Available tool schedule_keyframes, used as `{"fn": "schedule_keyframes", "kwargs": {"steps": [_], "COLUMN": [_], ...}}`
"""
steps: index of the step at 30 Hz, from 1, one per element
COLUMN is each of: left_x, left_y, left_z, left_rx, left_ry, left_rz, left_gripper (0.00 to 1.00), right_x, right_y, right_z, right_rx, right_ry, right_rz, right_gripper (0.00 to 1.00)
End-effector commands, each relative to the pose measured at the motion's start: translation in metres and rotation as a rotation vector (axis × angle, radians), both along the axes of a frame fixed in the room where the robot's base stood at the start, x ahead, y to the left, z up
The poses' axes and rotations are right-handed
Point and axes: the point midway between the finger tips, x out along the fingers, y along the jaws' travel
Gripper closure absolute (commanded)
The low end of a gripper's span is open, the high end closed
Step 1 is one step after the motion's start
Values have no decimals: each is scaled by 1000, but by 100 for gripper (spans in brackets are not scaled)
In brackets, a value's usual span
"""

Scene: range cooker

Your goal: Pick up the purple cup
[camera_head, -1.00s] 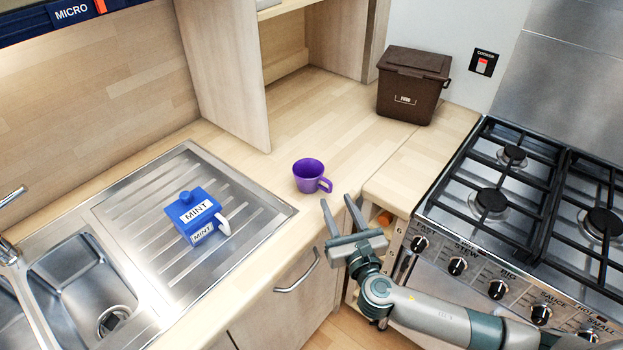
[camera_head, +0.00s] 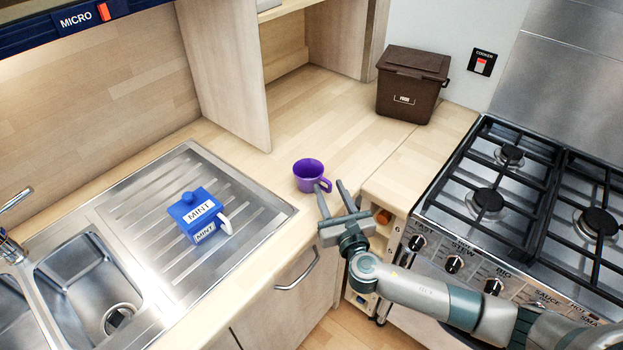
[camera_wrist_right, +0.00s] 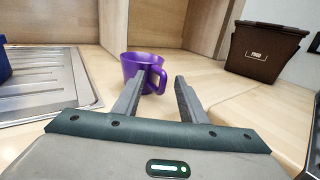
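The purple cup (camera_head: 309,174) stands upright on the wooden counter, just right of the steel drainer, with its handle toward the right and front. My right gripper (camera_head: 329,198) is open and empty, just in front of the cup. One fingertip overlaps the cup's handle in the head view; whether it touches I cannot tell. In the right wrist view the cup (camera_wrist_right: 143,69) is just beyond the open fingers (camera_wrist_right: 157,88), slightly left of their middle, with its handle facing the gap. My left gripper is not in view.
A blue MINT pot (camera_head: 199,216) stands on the steel drainer (camera_head: 150,215) at left. A brown food bin (camera_head: 408,88) stands at the back of the counter. A gas cooker (camera_head: 490,215) is at right. The counter behind the cup is clear.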

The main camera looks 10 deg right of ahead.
Motion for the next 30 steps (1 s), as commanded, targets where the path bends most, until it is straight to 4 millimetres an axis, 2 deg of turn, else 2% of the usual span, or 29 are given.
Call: {"fn": "schedule_keyframes", "kwargs": {"steps": [5,7,10,11,24,30], "left_x": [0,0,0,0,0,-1], "left_y": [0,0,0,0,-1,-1], "left_z": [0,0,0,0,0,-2], "left_rx": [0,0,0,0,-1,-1], "left_ry": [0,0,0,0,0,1], "left_rz": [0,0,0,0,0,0], "left_gripper": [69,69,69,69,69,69], "right_x": [0,0,0,0,0,0], "right_y": [0,0,0,0,0,0], "right_z": [0,0,0,0,1,10], "right_rx": [0,0,0,0,0,2], "right_ry": [0,0,0,0,-2,-3], "right_rz": [0,0,0,-1,0,-1], "right_gripper": [62,74,98,100,100,100]}}
